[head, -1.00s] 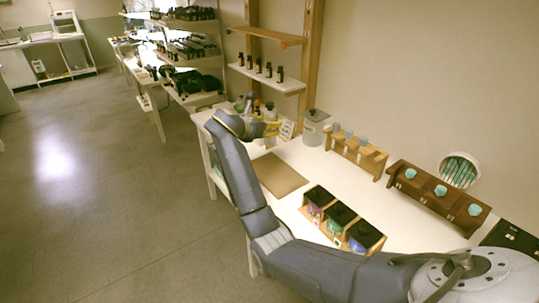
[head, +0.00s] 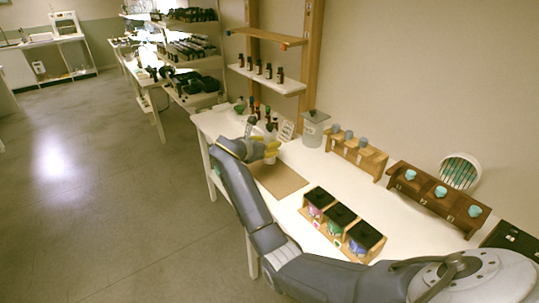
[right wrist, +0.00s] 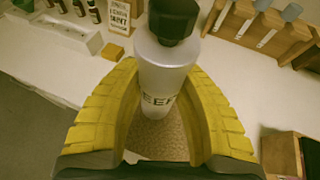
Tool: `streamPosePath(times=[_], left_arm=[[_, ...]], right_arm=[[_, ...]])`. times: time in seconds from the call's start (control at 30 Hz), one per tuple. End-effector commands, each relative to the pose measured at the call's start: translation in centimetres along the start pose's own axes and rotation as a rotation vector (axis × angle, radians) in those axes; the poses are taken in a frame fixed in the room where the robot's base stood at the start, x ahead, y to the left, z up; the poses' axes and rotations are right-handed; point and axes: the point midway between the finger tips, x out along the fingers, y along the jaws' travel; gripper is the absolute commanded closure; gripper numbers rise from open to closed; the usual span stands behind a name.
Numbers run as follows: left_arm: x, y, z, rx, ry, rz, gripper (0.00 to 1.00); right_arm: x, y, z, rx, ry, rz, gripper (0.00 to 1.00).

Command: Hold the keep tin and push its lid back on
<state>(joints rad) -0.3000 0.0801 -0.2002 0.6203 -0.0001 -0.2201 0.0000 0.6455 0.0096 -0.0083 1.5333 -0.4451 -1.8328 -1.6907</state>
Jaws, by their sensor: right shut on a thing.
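The keep tin (right wrist: 165,75) is a silver-grey bottle with dark lettering, partly hidden by my fingers. A black lid (right wrist: 172,20) shows at its top; I cannot tell whether it is pressed fully down. My right gripper (right wrist: 160,110) has yellow ribbed fingers and is shut around the tin's body. In the head view my right gripper (head: 270,152) is near the far edge of the brown mat (head: 285,183), with the grey tin (head: 249,128) at it. In the right wrist view the mat (right wrist: 158,138) lies beneath the tin. My left gripper is not in view.
Small bottles stand in a white tray (right wrist: 62,36) beyond the tin, beside a lettered card (right wrist: 120,14). A small yellow block (right wrist: 112,51) lies near them. A grey jar (head: 313,130), wooden racks (head: 355,155) and a box of coloured jars (head: 340,222) stand to the right.

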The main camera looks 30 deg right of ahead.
Motion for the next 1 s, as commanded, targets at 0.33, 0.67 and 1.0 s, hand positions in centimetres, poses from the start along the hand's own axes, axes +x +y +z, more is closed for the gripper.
streamPosePath(times=[0.33,0.67,1.0], left_arm=[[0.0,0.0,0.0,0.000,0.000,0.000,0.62],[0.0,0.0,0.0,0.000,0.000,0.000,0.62],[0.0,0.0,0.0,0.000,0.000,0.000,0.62]], right_arm=[[1.5,0.0,-3.5,-0.002,0.000,-0.001,1.00],[1.5,0.0,-3.6,-0.001,0.000,0.000,1.00],[1.6,0.0,-3.8,-0.001,0.000,0.000,0.43]])
